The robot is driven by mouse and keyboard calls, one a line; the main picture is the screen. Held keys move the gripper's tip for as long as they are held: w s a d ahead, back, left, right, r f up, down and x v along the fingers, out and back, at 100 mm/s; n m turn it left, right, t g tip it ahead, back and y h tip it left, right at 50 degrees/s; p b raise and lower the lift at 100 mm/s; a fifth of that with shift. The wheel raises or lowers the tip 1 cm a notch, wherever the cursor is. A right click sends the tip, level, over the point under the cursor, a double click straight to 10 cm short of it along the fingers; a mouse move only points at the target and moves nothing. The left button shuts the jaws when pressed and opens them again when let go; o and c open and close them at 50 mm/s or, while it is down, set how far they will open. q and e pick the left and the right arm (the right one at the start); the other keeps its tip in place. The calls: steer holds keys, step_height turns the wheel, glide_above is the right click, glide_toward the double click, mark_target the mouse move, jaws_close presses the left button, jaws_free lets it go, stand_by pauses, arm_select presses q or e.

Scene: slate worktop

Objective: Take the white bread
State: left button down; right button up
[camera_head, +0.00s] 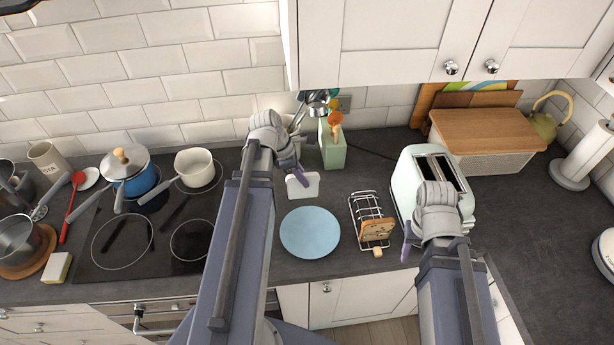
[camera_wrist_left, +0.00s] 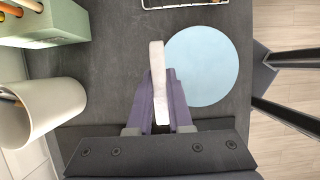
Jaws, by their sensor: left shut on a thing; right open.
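The white bread (camera_head: 303,186) is a pale flat slice held by my left gripper (camera_head: 299,168), just behind the blue plate (camera_head: 310,232). In the left wrist view the white bread (camera_wrist_left: 157,85) stands edge-on between the purple fingers of my left gripper (camera_wrist_left: 160,98), which is shut on it. The blue plate (camera_wrist_left: 203,66) is beside it there. My right gripper (camera_head: 406,243) is open near the front of the toaster (camera_head: 408,178), partly hidden by its own arm.
A wire toast rack (camera_head: 362,212) with brown toast (camera_head: 377,230) stands between plate and toaster. A green utensil box (camera_head: 333,152) is behind the bread. The hob (camera_head: 165,215) with pans is at left. A bread bin (camera_head: 484,148) is at right.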

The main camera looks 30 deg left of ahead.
arm_select(q)
step_height(320, 180, up, 9)
steer(key=p, duration=0.9)
steer(key=shift+r, duration=0.1)
steer(key=shift+f, duration=0.25)
